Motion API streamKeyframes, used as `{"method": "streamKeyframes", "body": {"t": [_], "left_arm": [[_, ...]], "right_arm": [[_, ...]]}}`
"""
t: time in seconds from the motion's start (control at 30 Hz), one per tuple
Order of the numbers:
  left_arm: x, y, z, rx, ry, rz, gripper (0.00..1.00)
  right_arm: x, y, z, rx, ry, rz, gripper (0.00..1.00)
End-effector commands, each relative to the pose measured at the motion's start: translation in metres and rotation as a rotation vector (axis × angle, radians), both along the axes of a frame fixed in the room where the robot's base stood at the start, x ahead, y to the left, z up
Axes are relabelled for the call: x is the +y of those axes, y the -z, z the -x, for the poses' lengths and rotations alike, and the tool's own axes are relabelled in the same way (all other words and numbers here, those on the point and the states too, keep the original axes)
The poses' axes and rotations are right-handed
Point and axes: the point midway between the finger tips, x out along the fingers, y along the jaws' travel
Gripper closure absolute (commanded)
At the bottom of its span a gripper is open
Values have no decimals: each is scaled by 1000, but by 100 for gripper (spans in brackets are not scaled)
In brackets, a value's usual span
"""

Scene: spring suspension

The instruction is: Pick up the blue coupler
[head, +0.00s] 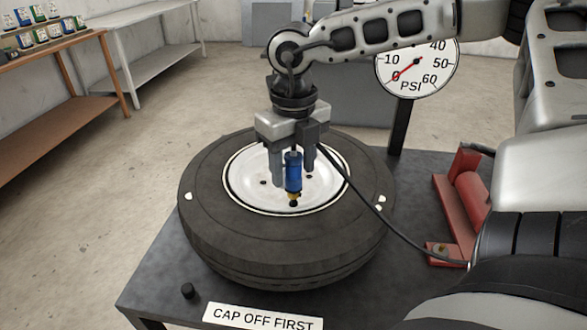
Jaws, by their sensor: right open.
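The blue coupler (293,163) stands upright over the white wheel rim (255,190), with a brass-coloured lower end above a small black stub. My right gripper (292,178) reaches in from the right and points down. Its two grey fingers are open, one on each side of the coupler. I cannot tell whether either finger touches it. The coupler's top is partly hidden by the gripper body. My left gripper is not in view.
The black tire (290,245) lies flat on a dark table (160,265). A black hose (385,227) runs from near the gripper to the red compressor (468,200). A small black cap (188,291) sits by a "CAP OFF FIRST" sign (262,317). A PSI gauge (417,68) stands behind, reading near 0.

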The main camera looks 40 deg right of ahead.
Motion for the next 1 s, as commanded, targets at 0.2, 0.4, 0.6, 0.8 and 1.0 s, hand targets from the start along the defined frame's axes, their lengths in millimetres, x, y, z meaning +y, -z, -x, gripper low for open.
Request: {"method": "streamKeyframes", "body": {"t": [0.2,0.4,0.6,0.8,1.0], "left_arm": [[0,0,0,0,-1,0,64],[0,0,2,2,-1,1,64],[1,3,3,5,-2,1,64],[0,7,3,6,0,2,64],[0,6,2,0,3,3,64]], "right_arm": [[0,0,0,0,0,0,96],[0,-1,0,-1,0,0,100],[0,-10,-1,-5,1,2,100],[0,-48,-1,-8,2,3,100],[0,-85,-1,-5,2,2,100]]}}
